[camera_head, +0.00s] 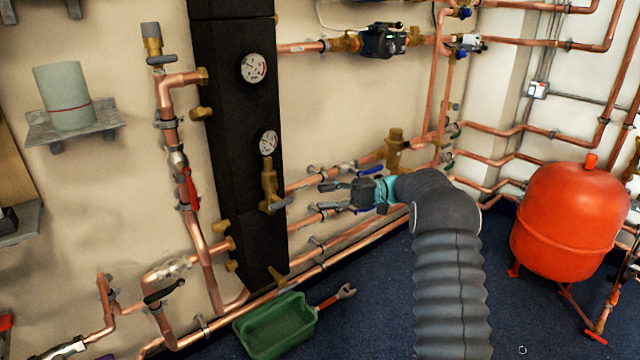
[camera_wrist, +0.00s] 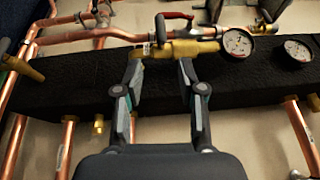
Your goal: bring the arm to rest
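My arm, in a grey ribbed sleeve (camera_head: 447,270), reaches up from the lower right of the head view and bends left toward the black manifold column (camera_head: 235,130). My gripper (camera_head: 325,194) points left at the column, apart from it. In the wrist view, my gripper (camera_wrist: 160,64) has its two fingers spread with an empty gap between them. I cannot tell the exact distance.
Copper pipes (camera_head: 330,235) run along the wall close behind and below my gripper. A red tank (camera_head: 570,220) stands at the right. A green tray (camera_head: 275,328) and a wrench (camera_head: 338,296) lie low near the column.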

